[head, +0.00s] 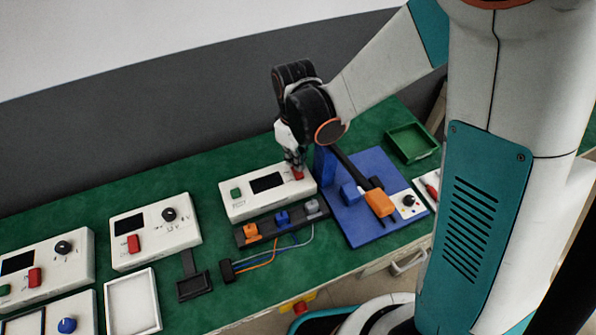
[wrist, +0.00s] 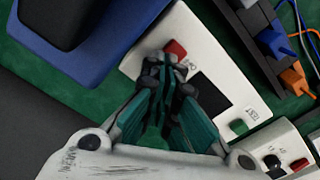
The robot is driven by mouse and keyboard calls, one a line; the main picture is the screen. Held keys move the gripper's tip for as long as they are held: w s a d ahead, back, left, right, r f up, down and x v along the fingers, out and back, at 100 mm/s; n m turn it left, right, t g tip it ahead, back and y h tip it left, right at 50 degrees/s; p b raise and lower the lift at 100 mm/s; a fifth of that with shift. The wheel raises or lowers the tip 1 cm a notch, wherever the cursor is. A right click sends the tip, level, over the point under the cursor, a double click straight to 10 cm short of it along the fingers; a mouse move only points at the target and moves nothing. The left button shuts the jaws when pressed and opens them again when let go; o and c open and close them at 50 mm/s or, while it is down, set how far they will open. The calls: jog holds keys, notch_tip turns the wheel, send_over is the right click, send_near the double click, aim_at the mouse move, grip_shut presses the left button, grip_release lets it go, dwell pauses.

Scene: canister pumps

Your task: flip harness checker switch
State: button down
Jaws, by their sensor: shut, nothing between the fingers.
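A white box, seemingly the harness checker (head: 240,209), stands behind a dark connector strip. It has a green button (head: 236,192), a black screen (head: 267,182) and a red switch (head: 298,175) at its right end. In the wrist view the box (wrist: 190,30) shows the red switch (wrist: 176,49), the screen (wrist: 209,93) and the green button (wrist: 238,126). My gripper (head: 294,165) is shut and empty, pointing down at the red switch. In the wrist view its fingertips (wrist: 165,68) partly cover the switch. I cannot tell whether they touch it.
The dark strip (head: 240,238) holds orange, blue and grey plugs with wires. A blue fixture plate (head: 365,232) stands to the right, with a green tray (head: 412,143) behind it. Other white boxes (head: 155,228) with red switches stand to the left. Green table shows between them.

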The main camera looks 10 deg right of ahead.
jog(key=shift+f, duration=0.4)
jog(key=shift+r, duration=0.15)
jog(key=shift+r+p, duration=2.25)
jog(key=shift+r, duration=1.15)
